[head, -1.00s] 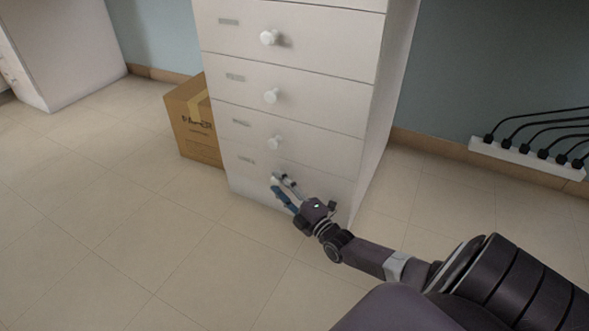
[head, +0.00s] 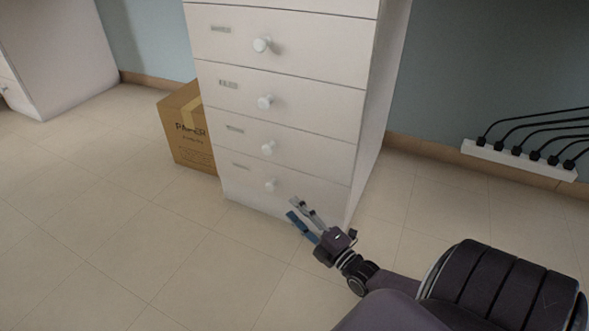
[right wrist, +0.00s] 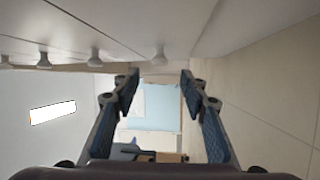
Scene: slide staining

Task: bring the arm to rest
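My right gripper (head: 298,209) is in front of the lower right part of the white drawer cabinet (head: 310,132), near the floor. Its two fingers are apart and nothing is between them. In the right wrist view the right gripper (right wrist: 160,88) also shows spread, empty fingers with blue pads. The lowest drawer knob (head: 270,185) is up and to the left of the fingertips, apart from them. The drawers look shut. My left gripper is not in the head view.
A cardboard box (head: 187,130) stands on the floor left of the cabinet. A white power strip (head: 520,160) with several black plugs is by the right wall. The tiled floor (head: 130,230) in front and to the left is clear.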

